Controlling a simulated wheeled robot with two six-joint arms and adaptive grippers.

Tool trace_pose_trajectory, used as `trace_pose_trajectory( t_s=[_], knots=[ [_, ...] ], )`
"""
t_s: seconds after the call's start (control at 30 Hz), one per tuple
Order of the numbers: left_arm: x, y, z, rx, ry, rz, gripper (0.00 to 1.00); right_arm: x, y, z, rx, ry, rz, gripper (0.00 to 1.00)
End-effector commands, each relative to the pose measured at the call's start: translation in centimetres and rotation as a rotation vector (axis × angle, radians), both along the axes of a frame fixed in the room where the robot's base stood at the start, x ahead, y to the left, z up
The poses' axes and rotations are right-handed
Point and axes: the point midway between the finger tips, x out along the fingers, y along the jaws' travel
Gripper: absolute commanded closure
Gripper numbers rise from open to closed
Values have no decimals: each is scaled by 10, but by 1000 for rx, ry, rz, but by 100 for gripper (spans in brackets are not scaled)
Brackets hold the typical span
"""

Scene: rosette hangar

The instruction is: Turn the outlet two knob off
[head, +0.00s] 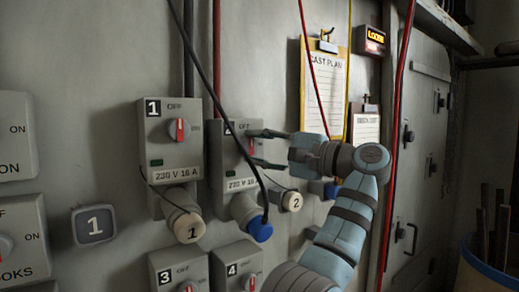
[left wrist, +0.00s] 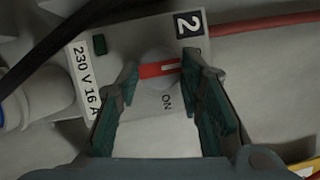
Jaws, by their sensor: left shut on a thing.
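The outlet two box (head: 229,165) is a grey wall unit marked 2, and it fills much of the left wrist view (left wrist: 125,45). Its round grey knob with a red bar shows in the left wrist view (left wrist: 158,71). The bar's white mark points towards the box's top, where OFF is printed in the head view. ON is printed beside the knob. My left gripper (head: 264,148) is shut on the knob, one finger at each end of the bar in the left wrist view (left wrist: 159,75). My right gripper is out of view.
A black cable (head: 207,82) hangs in front of box 2. Outlet one (head: 169,150) is close on the left, with boxes 3 (head: 178,272) and 4 (head: 236,265) below. A blue plug (head: 259,230) sits under box 2. Clipboards (head: 325,85) hang to the right.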

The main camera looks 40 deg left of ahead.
Motion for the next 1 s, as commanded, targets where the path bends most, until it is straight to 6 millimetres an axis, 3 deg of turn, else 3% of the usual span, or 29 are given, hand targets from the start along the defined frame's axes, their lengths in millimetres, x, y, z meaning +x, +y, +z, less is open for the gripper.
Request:
trace_pose_trajectory(
  t_s=[0.37, 0.4, 0.5, 1.0],
  knots=[
    [0, 0, 1, 0, -7, -1, 94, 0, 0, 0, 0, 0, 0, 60],
    [0, 0, 1, 0, -7, -1, 63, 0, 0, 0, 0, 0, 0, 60],
    [0, 0, 1, 0, -6, 0, 47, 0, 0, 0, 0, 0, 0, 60],
    [0, 0, 0, 2, 2, 0, 46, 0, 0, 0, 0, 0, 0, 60]
  ],
)
